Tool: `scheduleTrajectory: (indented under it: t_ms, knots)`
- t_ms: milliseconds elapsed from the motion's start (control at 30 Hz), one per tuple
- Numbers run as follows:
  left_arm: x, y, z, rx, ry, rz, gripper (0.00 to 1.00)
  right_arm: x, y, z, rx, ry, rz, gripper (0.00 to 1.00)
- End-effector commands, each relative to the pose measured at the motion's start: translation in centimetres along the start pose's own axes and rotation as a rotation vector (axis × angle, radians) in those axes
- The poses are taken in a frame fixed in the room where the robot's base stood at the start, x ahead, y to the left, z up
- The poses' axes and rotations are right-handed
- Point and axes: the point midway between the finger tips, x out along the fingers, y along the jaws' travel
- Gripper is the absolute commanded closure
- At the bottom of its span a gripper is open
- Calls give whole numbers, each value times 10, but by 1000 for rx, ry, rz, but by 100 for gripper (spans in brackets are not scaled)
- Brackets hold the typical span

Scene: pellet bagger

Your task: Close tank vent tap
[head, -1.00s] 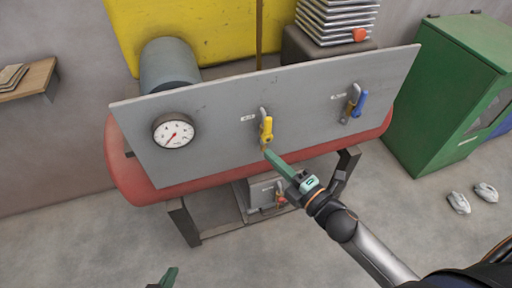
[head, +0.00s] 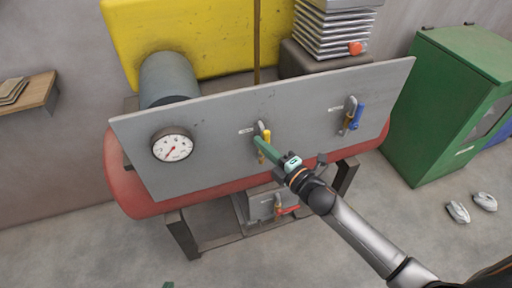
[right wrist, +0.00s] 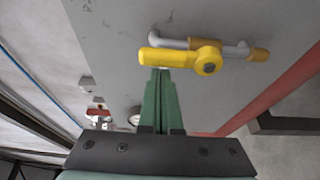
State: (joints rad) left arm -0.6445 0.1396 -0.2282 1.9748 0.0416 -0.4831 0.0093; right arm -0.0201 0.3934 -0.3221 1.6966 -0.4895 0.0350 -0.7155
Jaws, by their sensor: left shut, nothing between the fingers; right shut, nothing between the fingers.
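In the right wrist view the yellow lever (right wrist: 208,62) lies along the pipe. My right gripper (head: 257,143) is shut and empty, its green fingertips (right wrist: 161,72) at the lever's side near the free end; contact cannot be told. A blue-lever tap (head: 355,117) is further right, and a red-handled tap (head: 288,210) is below the panel. Tap labels are unreadable. Only a green tip of my left gripper (head: 168,284) shows at the bottom edge.
A round gauge (head: 172,146) is at the panel's left. A red tank (head: 140,190) lies behind the panel on a dark stand. A green cabinet (head: 437,110) stands at right. The floor in front of the stand is clear, with pale objects (head: 458,212) lying at right.

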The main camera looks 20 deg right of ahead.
Motion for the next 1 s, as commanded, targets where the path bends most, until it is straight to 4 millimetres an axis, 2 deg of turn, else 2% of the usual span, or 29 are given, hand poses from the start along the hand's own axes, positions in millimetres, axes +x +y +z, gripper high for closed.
scheduleTrajectory:
  t_ms: [433,1000]
  knots:
    - [0,0,1,0,-1,0,100,-1,0,1,8,0,2,100]
    - [3,5,4,-1,-5,10,100,-2,1,7,101,-2,35,100]
